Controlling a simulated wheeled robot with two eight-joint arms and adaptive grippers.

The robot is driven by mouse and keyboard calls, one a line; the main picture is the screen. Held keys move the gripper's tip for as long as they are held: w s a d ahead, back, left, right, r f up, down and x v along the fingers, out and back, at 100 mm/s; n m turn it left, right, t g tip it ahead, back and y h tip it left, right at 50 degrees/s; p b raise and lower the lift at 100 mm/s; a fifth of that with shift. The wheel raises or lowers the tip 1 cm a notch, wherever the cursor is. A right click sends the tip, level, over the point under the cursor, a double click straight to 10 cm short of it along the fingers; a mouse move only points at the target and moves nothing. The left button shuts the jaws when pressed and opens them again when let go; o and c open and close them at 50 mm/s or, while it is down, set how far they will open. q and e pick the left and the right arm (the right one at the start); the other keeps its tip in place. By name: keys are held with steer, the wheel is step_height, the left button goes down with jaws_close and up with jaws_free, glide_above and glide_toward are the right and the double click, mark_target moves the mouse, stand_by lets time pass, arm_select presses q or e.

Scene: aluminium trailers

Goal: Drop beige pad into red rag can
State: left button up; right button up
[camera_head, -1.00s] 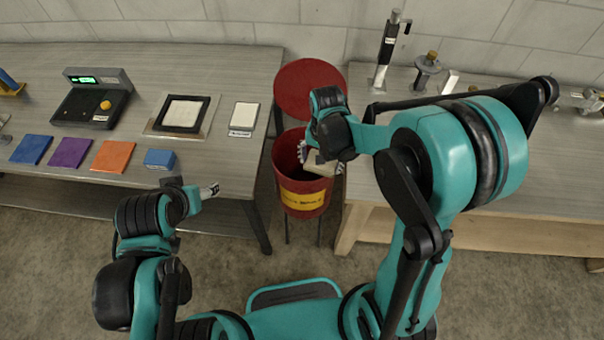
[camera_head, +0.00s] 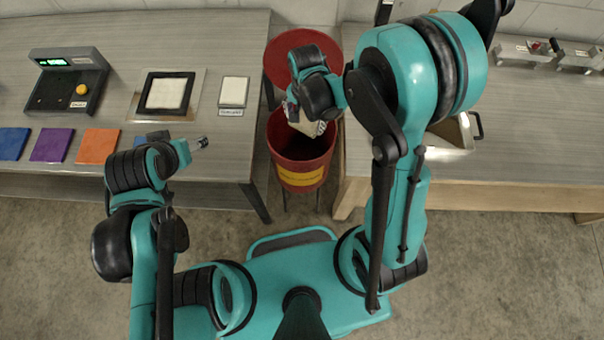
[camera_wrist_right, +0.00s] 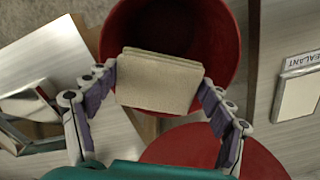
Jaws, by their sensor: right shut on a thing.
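The beige pad (camera_wrist_right: 158,82) is a folded, flat piece held between the two fingers of my right gripper (camera_wrist_right: 158,85). In the head view the right gripper (camera_head: 303,116) and the pad (camera_head: 308,125) are over the back part of the red rag can (camera_head: 301,177). The can is open, with a dark inside and a yellow label; its opening (camera_wrist_right: 165,27) shows beyond the pad in the wrist view. The round red lid (camera_head: 280,62) is behind the can. My left gripper (camera_head: 201,143) is empty near the left bench's front edge; its jaw opening is too small to judge.
A right bench (camera_head: 530,150) holds a metal tray (camera_head: 455,135). The can stands in the gap between them.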

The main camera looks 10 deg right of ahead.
steer(key=shift+f, duration=0.3)
steer(key=o, duration=1.1)
steer(key=shift+c, duration=0.2)
steer(key=shift+r, duration=0.1)
step_height(320, 180, up, 12)
